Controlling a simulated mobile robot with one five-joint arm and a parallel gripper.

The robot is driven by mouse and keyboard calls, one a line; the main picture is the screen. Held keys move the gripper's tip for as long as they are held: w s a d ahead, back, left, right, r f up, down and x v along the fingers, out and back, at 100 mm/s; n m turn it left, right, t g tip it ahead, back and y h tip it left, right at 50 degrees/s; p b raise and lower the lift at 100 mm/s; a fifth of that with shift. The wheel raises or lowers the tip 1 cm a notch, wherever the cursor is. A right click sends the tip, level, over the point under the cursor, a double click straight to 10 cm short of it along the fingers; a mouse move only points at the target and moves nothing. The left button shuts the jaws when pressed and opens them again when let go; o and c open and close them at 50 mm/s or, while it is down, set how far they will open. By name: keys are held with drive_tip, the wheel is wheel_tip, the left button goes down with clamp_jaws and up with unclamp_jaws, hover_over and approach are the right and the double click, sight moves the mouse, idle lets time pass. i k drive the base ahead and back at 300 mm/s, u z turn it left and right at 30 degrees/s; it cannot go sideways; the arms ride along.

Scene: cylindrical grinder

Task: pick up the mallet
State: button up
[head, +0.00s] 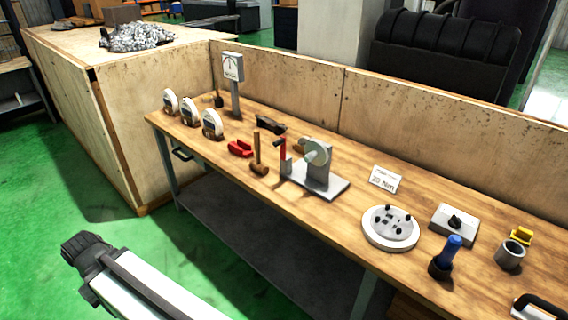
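The mallet (259,168) rests on the wooden workbench (225,150), with its brown cylindrical head on the bench top and its wooden handle pointing up. It is near the front edge, between a red tool and a grey stand with a round disc. Nothing covers it from this view. Part of my arm, white with a black end, shows at the lower left, in front of the bench and well away from the mallet. I cannot make out any gripper fingers.
Close to the mallet are a red tool (240,148) and the grey stand (318,178). White round wheels (190,111) stand at the left end; a round plate (390,229) and a blue-handled tool (447,257) are rightward. A wooden panel (290,82) backs the bench. Green floor lies open at left.

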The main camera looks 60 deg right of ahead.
sight(257, 164)
drive_tip(key=u, duration=0.15)
drive_tip(key=i, duration=0.9)
drive_tip(key=z, duration=0.05)
